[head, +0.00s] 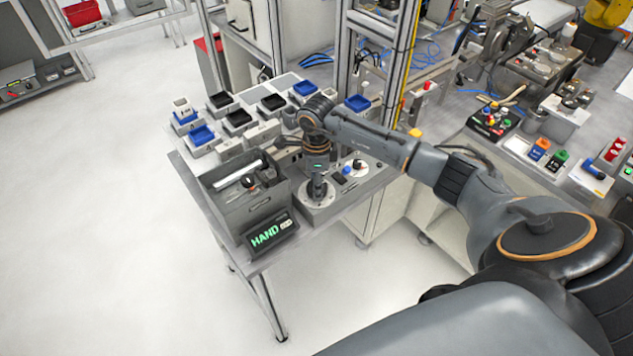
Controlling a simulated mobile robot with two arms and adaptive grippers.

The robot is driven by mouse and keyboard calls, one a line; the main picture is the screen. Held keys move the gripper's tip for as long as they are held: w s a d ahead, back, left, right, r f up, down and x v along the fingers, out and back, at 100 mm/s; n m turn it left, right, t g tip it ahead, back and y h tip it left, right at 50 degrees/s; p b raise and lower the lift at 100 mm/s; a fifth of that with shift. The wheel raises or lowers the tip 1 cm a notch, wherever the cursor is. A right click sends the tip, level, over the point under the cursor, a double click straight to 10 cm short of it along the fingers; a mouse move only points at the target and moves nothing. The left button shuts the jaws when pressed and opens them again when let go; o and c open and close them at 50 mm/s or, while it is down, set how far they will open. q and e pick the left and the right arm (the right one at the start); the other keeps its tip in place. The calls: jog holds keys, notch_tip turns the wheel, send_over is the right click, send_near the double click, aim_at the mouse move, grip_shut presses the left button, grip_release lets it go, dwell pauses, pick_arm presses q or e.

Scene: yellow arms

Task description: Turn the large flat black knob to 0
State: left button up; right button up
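A grey control box (372,180) stands at the front right of the table, with dials on its top. A large pale round dial plate (309,201) is at its left end. My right gripper (317,190) points down onto the middle of this plate. The large black knob there cannot be told apart from the dark gripper, so its setting is hidden. I cannot tell whether the fingers are open or shut, or touching the knob. A smaller white dial with a black knob (357,164) is farther right on the box. My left gripper is not in view.
A grey bin (247,208) with loose items and a black display reading HAND (270,233) stand close left of the control box. Small blue and black trays (201,136) fill the table behind. A metal frame post (343,60) rises behind my wrist.

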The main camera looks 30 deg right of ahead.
jog(key=c, duration=0.5)
